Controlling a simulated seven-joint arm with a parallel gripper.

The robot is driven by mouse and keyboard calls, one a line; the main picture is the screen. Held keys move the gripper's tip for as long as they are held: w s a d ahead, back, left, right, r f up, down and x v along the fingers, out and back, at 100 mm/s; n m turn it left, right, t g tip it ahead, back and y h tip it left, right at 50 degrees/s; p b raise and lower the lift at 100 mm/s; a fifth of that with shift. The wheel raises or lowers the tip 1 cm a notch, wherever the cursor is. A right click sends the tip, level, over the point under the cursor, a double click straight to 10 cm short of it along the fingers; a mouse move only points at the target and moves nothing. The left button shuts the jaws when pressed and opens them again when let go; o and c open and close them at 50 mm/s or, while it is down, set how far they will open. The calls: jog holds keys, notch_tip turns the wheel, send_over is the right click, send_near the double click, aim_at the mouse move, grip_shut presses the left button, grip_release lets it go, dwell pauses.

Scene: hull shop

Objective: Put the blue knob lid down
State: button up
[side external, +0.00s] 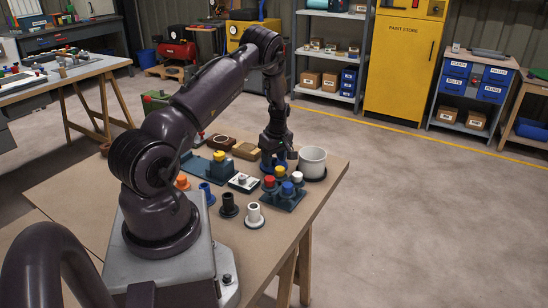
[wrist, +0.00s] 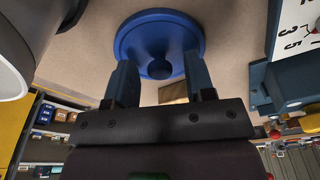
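The blue knob lid (wrist: 160,28) is a round blue disc with a darker knob at its middle, at the top of the wrist view. I cannot tell whether the lid touches the tabletop.
A white pot (side external: 312,160) stands close right of my gripper. A tray (side external: 283,201) with coloured knobs is in front of it. A white numbered card (side external: 243,182), a yellow-topped block (side external: 220,157) and several small posts crowd the left. The table's right front edge is bare.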

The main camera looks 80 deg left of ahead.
jog(key=shift+r, duration=0.1)
notch_tip(320, 180, up, 12)
jog(key=d, duration=0.2)
jog(key=w+d+r+m+t, duration=0.35)
jog(key=d+r+m, duration=0.55)
jog(key=d+r, duration=0.85)
jog(key=s+d+r+m+t, duration=0.1)
jog(key=s+d+r+m, duration=0.1)
jog(key=s+d+m, duration=0.4)
jog(key=s+d+r+m+t+h, duration=0.1)
jog(key=s+d+r+m, duration=0.1)
jog(key=s+d+m, duration=0.5)
jog(key=d, duration=0.6)
jog(key=shift+s+d+t+h, duration=0.15)
jog(key=shift+d+t+h, duration=0.15)
jog(key=shift+t, duration=0.05)
